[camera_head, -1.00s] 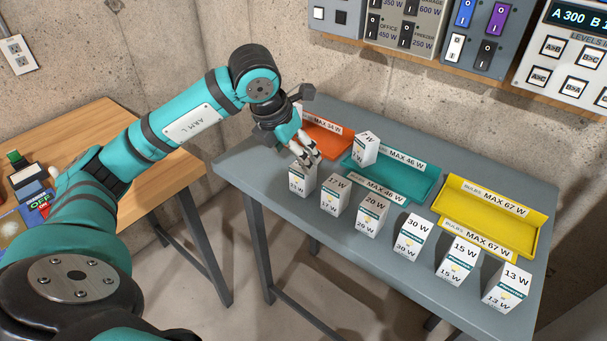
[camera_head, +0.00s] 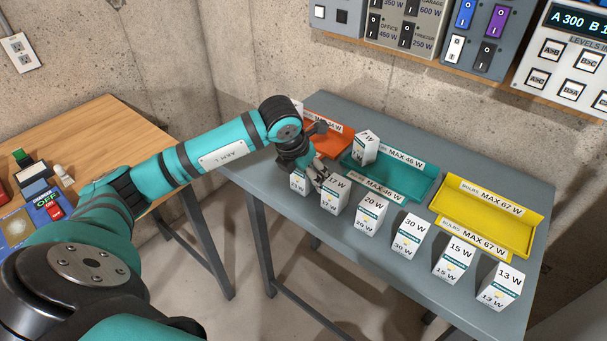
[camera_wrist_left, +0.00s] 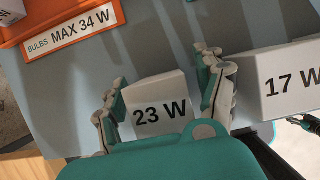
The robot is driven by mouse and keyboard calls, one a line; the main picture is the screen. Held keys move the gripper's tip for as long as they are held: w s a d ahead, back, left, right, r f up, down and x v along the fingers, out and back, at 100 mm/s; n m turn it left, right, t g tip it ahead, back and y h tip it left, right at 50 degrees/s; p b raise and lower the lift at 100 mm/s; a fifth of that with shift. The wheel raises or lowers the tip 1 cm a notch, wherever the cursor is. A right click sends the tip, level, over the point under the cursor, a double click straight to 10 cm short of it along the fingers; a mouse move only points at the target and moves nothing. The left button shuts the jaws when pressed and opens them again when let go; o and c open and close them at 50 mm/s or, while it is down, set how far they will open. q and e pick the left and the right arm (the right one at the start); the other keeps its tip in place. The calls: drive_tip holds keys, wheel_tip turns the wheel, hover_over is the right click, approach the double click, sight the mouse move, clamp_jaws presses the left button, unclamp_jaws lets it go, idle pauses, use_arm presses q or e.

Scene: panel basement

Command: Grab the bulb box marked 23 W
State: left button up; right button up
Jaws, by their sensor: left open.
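The white bulb box marked 23 W (camera_head: 298,185) stands upright at the left end of a front row of boxes on the grey table, partly hidden by my left gripper (camera_head: 318,174). In the left wrist view the 23 W box (camera_wrist_left: 157,103) sits between the two spread fingers of my left gripper (camera_wrist_left: 163,92). The fingers are open, one on each side, with a visible gap at the right finger. The 17 W box (camera_head: 334,195) stands just right of the right finger.
Boxes marked 20 W (camera_head: 372,214), 30 W (camera_head: 410,235), 15 W (camera_head: 454,258) and 13 W (camera_head: 500,285) continue the row. Behind are an orange tray (camera_head: 335,130), a teal tray (camera_head: 415,187) with a 7 W box (camera_head: 365,147), and a yellow tray (camera_head: 490,214).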

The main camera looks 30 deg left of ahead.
use_arm(q)
drive_tip(key=c, duration=1.3)
drive_tip(key=shift+o, duration=0.2)
drive_tip(key=shift+r, duration=0.1)
